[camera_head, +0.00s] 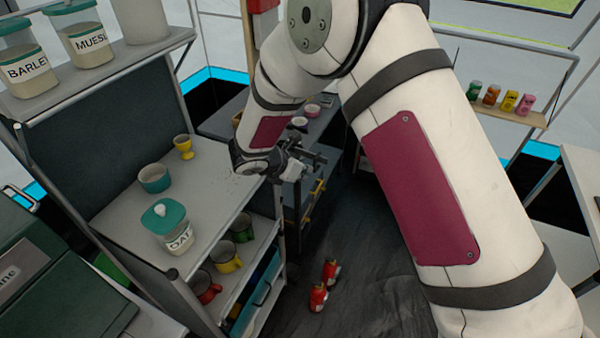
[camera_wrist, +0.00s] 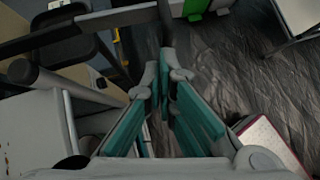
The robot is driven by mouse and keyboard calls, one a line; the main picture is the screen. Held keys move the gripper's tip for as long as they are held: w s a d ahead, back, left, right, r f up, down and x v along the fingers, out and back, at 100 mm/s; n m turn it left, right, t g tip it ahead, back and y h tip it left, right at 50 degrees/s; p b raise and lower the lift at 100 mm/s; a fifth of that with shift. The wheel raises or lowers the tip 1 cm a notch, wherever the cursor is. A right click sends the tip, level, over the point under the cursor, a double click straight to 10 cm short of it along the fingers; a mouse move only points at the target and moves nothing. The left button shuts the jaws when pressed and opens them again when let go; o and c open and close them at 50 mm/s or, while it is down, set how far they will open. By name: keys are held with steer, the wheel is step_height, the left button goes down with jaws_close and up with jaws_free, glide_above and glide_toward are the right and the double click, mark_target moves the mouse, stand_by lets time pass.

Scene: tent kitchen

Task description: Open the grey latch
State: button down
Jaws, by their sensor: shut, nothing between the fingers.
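My gripper (camera_head: 318,159) is beyond the shelf's right edge in the head view, beside the dark drawer cabinet (camera_head: 292,205) with yellow handles. In the wrist view my gripper (camera_wrist: 165,76) shows its grey fingertips and teal pads close together, shut and empty. I cannot pick out the grey latch with certainty in either view. My arm covers much of the middle of the head view, and the gripper hides part of the cabinet.
The metal shelf (camera_head: 118,218) on the left holds a teal-lidded jar (camera_head: 170,228), a teal bowl (camera_head: 154,178) and a yellow cup (camera_head: 183,147). A dark bar (camera_wrist: 80,30) crosses the wrist view's upper left.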

steer(key=shift+w+d+b, duration=0.35)
steer(key=shift+d+b, duration=0.4)
steer(key=shift+d, duration=0.1)
steer(key=shift+a, duration=0.1)
